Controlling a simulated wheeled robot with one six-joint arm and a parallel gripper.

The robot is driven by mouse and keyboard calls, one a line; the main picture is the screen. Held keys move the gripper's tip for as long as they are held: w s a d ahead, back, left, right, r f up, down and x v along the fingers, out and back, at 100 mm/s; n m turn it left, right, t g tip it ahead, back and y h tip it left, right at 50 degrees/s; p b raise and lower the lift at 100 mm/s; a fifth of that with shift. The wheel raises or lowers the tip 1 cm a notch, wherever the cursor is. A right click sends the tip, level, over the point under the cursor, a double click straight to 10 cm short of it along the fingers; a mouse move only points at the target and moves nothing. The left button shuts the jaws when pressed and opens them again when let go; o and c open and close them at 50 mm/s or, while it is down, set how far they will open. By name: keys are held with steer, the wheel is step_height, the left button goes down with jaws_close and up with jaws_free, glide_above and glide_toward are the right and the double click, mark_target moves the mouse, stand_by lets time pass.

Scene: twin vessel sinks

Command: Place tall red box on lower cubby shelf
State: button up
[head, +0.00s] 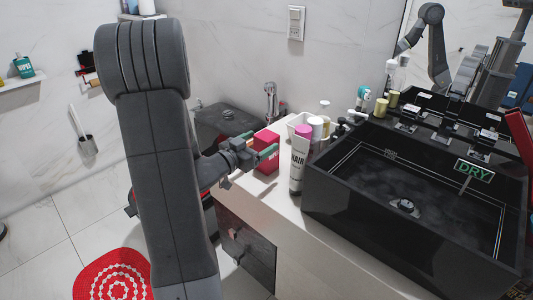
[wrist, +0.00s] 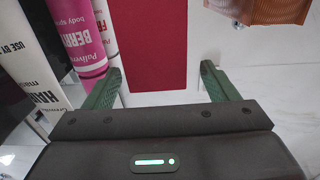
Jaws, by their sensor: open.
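The tall red box (head: 266,140) stands on the pale counter beside the toiletries, left of the black sink. My gripper (head: 259,147) is open close to the box. In the wrist view the red box (wrist: 150,42) shows between the spread green fingers of my gripper (wrist: 161,72). A pale gap shows at the right finger, and the left finger is nearer the box edge. I cannot tell how far the fingertips reach along its sides. No lower cubby shelf can be made out for certain; my arm hides part of the area below the counter.
A white tube (head: 298,164) and a pink-capped bottle (wrist: 78,35) stand close beside the box. The black sink (head: 330,195) fills the right side. A coppery ribbed object (wrist: 262,10) is at the wrist view's top right. A dark cabinet front (head: 246,246) is below the counter.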

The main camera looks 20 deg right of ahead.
mark_target(271, 136)
steer(key=x, duration=0.5)
steer(key=shift+s+d, duration=0.1)
steer(key=shift+d, duration=0.05)
steer(key=shift+c, duration=0.4)
steer(key=c, duration=1)
steer(key=shift+c, duration=0.5)
